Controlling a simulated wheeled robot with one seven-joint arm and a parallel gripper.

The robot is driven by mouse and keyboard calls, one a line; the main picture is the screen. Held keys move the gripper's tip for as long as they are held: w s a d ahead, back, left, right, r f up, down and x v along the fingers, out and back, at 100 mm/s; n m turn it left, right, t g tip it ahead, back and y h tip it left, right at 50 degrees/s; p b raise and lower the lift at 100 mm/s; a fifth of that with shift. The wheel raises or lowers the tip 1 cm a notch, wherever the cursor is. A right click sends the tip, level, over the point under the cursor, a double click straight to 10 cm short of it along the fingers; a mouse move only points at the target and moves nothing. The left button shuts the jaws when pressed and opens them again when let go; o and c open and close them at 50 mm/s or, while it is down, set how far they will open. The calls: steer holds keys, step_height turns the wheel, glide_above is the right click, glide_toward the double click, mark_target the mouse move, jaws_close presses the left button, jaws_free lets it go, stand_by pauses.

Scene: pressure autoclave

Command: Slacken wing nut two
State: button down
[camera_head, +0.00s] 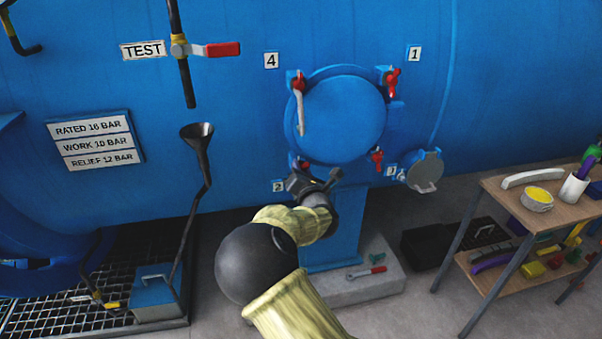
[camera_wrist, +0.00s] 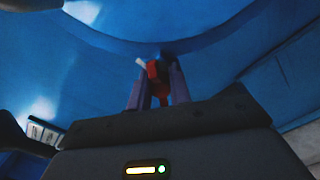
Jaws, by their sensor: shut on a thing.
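The round blue hatch door (camera_head: 340,118) is shut on the blue vessel, with red wing nuts around its rim. Number plates mark them; plate 2 (camera_head: 279,187) is at the lower left. My gripper (camera_head: 308,178) is at the lower left of the door beside plate 2. In the wrist view, the fingers of my gripper (camera_wrist: 155,88) are shut on red wing nut two (camera_wrist: 154,70). In the head view my gripper hides most of this nut; a bit of red (camera_head: 304,165) shows above it.
Other red wing nuts sit at upper left (camera_head: 299,83), upper right (camera_head: 392,80) and lower right (camera_head: 377,158). A pale handle (camera_head: 300,112) hangs on the door's left. A wooden bench (camera_head: 510,190) stands at right. A wrench (camera_head: 366,272) lies on the plinth below.

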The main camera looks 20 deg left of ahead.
steer(key=shift+f+n, duration=0.2)
steer(key=shift+n, duration=0.3)
steer(key=c, duration=1.3)
jaws_free()
steer(key=shift+r, duration=0.1)
steer(key=shift+s, duration=0.15)
steer(key=v, duration=1.7)
steer(key=shift+s, duration=0.15)
